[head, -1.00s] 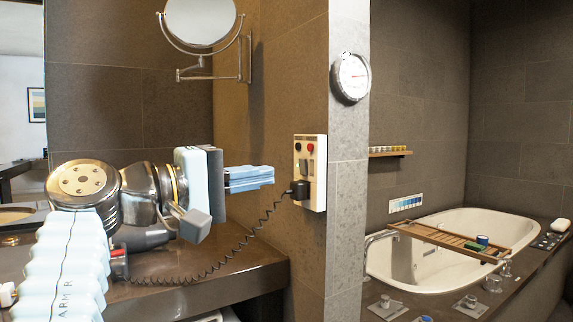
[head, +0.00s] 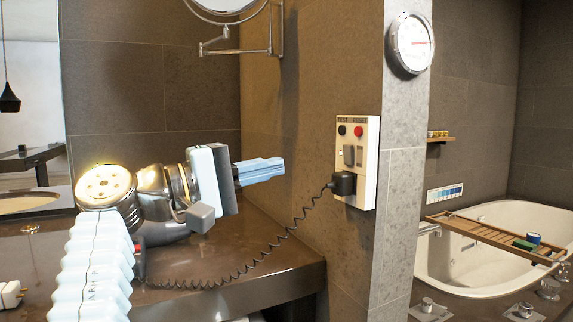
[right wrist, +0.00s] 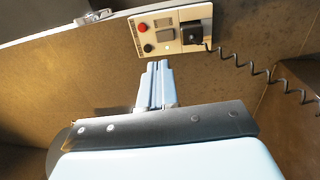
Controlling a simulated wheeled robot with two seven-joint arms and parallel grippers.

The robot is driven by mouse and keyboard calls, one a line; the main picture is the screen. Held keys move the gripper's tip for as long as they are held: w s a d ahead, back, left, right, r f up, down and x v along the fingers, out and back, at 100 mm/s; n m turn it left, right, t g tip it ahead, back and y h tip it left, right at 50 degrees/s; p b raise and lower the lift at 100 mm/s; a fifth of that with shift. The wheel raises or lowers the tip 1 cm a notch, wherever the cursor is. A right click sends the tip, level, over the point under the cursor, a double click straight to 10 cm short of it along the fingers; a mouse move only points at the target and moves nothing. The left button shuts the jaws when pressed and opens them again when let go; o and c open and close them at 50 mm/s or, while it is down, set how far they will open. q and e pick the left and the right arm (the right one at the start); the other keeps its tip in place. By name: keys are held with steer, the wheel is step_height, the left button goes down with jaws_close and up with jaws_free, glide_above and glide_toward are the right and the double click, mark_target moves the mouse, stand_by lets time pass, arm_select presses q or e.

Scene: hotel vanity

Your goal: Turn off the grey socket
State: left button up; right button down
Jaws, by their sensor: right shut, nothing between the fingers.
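The socket (head: 368,172) is a cream wall plate on the narrow stone pillar, with a black and a red button on top and a grey rocker switch (head: 349,155) below them. A black plug (head: 343,184) sits in its lower part. It also shows in the right wrist view (right wrist: 203,13), with the grey rocker (right wrist: 165,35) between the buttons and the plug (right wrist: 191,33). My right gripper (head: 281,167) is shut and empty, to the left of the socket and apart from it. Its closed fingers (right wrist: 157,66) point towards the plate. My left gripper is not in view.
A coiled black cord (head: 262,260) runs from the plug across the dark counter (head: 235,265) below my right arm. A round mirror arm (head: 240,45) and a wall dial (head: 412,42) are above. A bathtub (head: 500,262) lies behind, at right.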

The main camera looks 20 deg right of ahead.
mark_target(349, 150)
steer(key=d, duration=0.4)
steer(key=d+r, duration=0.1)
steer(key=d, duration=0.7)
steer(key=shift+w+d+r, duration=0.15)
steer(key=shift+w+r, duration=0.1)
steer(key=shift+w, duration=0.15)
